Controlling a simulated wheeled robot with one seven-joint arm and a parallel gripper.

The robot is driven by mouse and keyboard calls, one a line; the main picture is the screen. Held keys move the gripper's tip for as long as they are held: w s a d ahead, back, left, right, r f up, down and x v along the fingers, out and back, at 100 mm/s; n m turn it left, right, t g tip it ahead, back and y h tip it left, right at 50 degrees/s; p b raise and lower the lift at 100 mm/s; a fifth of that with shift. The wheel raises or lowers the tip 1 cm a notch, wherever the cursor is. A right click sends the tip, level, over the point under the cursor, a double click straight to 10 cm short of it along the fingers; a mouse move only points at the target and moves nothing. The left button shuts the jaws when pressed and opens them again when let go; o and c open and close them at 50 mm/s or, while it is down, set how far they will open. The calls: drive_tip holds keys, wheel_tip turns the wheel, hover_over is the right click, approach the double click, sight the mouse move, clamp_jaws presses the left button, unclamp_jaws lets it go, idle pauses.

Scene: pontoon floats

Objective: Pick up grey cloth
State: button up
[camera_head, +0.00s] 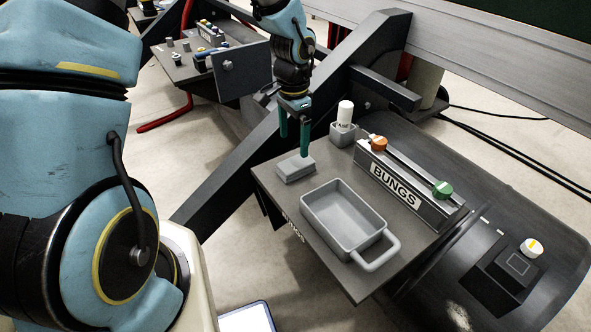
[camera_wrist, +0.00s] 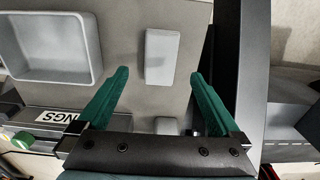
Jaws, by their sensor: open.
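The grey cloth (camera_head: 295,168) is a small folded block lying flat on the grey shelf, left of the grey tray in the head view. In the wrist view the cloth (camera_wrist: 161,56) lies beyond and between my green fingers. My gripper (camera_head: 293,142) points down above the cloth, its fingers spread apart. In the wrist view my gripper (camera_wrist: 162,78) is open and empty, with nothing between its fingertips touching them.
A grey tray with a handle (camera_head: 344,215) stands beside the cloth on the shelf (camera_head: 300,206). A small holder with a white cylinder (camera_head: 344,122) stands behind. The BUNGS rack (camera_head: 400,185) holds orange and green knobs. A dark beam (camera_head: 240,160) runs left of the shelf.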

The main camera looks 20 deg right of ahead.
sight(294, 164)
wheel_tip(294, 164, down, 8)
drive_tip(key=shift+w+d+f+p, duration=0.1)
drive_tip(key=shift+p, duration=0.55)
drive_tip(key=c, duration=1.2)
